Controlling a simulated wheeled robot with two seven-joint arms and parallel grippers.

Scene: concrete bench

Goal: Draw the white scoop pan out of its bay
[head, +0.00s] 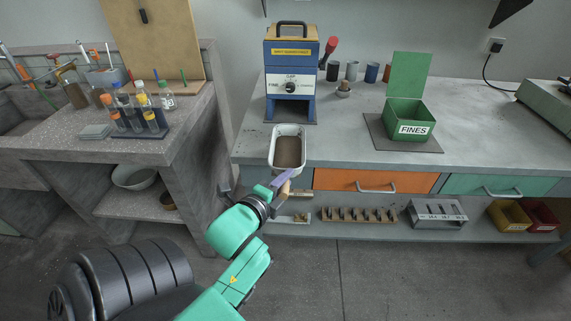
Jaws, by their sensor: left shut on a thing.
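The white scoop pan (289,132) is at the front of the bench, just in front of the blue machine (291,75). It is a rectangular tray with brown material in it. Its far end is close to the machine's base, and I cannot tell whether any of it is still inside the bay. My left gripper (282,181) is at the near end of the pan and shut on it. The grip itself is small and partly hidden by the gripper. My right gripper does not show.
A green box marked FINES (409,120) with its lid up stands on a dark mat to the right. Several cups stand behind. An orange drawer (374,181) and a green drawer (495,185) lie under the bench top. Bare bench top lies between the pan and the mat.

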